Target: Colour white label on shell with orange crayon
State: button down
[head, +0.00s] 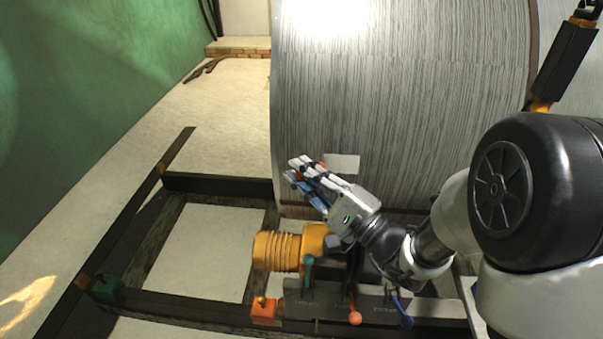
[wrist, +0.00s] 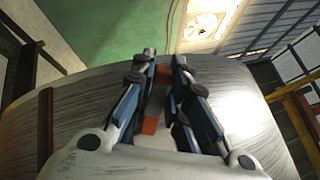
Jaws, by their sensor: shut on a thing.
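The shell (head: 400,90) is a large grey, streaked curved drum filling the upper middle of the head view; it also shows in the wrist view (wrist: 70,95). The white label (head: 343,164) is a small pale rectangle low on the shell, partly covered by my gripper. My gripper (head: 301,172) is in front of the shell, its fingertips left of the label. I cannot tell whether the crayon touches the shell.
A grey rack (head: 335,300) below the gripper holds tools with teal, red and blue ends. An orange block (head: 263,309) and a ribbed yellow-orange cylinder (head: 278,251) are beside it. Dark beams (head: 215,185) frame the floor at left. A green wall (head: 80,90) stands far left.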

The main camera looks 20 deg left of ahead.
jog(key=shift+w+d, duration=0.95)
jog(key=shift+d, duration=3.05)
jog(key=shift+s+a, duration=0.35)
jog(key=shift+a, duration=1.05)
jog(key=shift+s+a, duration=0.3)
jog(key=shift+a, duration=1.1)
jog(key=shift+s+a, duration=0.35)
jog(key=shift+a, duration=1.05)
jog(key=shift+w+r, duration=0.1)
jog(key=shift+r, duration=0.5)
jog(key=shift+w+d, duration=0.95)
jog(key=shift+d, duration=3.25)
jog(key=shift+s+a, duration=0.35)
jog(key=shift+a, duration=1.05)
jog(key=shift+s+a, duration=0.35)
jog(key=shift+a, duration=1.1)
jog(key=shift+s+a, duration=0.35)
jog(key=shift+a, duration=1.05)
jog(key=s, duration=0.3)
jog(key=s+d, duration=0.1)
jog(key=s, duration=0.1)
jog(key=shift+s+d+r, duration=0.15)
jog(key=shift+s+d, duration=0.05)
jog(key=shift+s, duration=0.2)
